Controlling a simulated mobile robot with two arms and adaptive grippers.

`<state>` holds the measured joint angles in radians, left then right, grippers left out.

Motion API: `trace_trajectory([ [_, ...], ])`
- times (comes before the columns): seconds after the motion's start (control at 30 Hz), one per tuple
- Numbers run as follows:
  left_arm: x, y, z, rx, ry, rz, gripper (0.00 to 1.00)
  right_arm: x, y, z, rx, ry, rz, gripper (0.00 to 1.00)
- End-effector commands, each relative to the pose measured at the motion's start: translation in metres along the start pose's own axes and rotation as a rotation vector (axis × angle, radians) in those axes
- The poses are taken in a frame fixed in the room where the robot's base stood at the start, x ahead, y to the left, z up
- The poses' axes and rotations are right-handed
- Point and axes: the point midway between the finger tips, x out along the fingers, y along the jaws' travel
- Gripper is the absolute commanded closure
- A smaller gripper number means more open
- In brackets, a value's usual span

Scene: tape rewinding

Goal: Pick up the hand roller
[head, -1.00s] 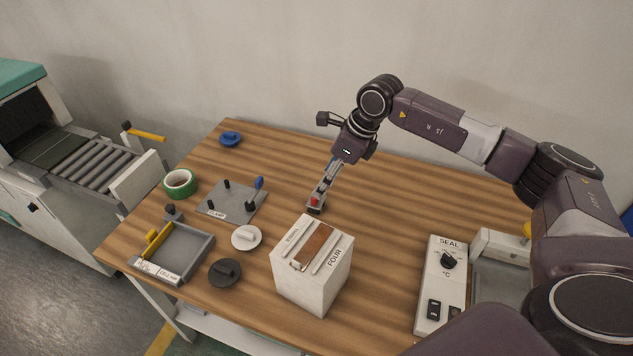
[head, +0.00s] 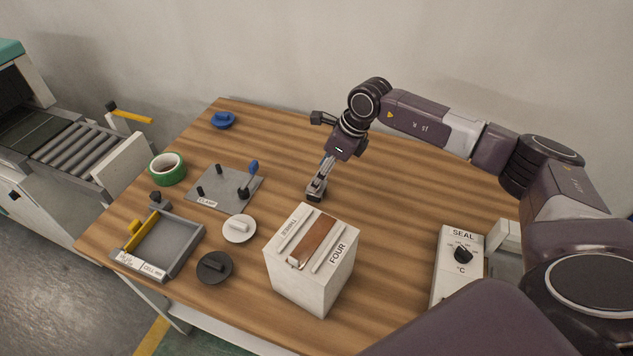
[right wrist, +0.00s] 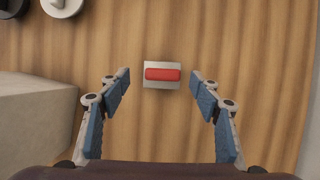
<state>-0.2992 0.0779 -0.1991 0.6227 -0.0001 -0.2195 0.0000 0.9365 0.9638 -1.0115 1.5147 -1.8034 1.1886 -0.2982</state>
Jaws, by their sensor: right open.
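A small red bar on a light grey block, which looks like the hand roller (right wrist: 162,74), lies on the wooden table in the right wrist view. It sits centred between the fingertips of my right gripper (right wrist: 160,76), which is open and empty. The fingers stand apart on its left and right sides, not touching it. In the head view my right gripper (head: 315,192) points down at the table just behind the white box, and I cannot make out the roller there. My left gripper is not in view.
The white box (head: 308,280) marked FOUR stands close in front of my right gripper. White disc (head: 239,231), dark disc (head: 214,268), clamp plate (head: 222,192), green tape (head: 166,170) and grey tray (head: 170,243) lie left. The SEAL unit (head: 447,275) stands right. Table behind the box is mostly clear.

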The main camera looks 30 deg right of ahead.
Motion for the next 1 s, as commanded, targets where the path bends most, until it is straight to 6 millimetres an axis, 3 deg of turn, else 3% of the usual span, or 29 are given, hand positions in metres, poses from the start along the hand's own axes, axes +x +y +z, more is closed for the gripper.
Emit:
trace_trajectory([
  [0.23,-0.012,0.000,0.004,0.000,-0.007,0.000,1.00,0.032,-0.003,0.000,0.002,0.002,0.002,0.42],
  [0.53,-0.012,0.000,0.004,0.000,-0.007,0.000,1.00,0.038,-0.003,-0.001,0.000,0.001,0.001,0.42],
  [0.9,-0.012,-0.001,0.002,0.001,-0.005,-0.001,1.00,0.037,-0.003,-0.001,0.000,0.001,0.001,0.83],
  [1.0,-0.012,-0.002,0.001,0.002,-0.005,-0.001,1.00,0.037,-0.003,0.000,0.000,-0.001,0.000,0.84],
])
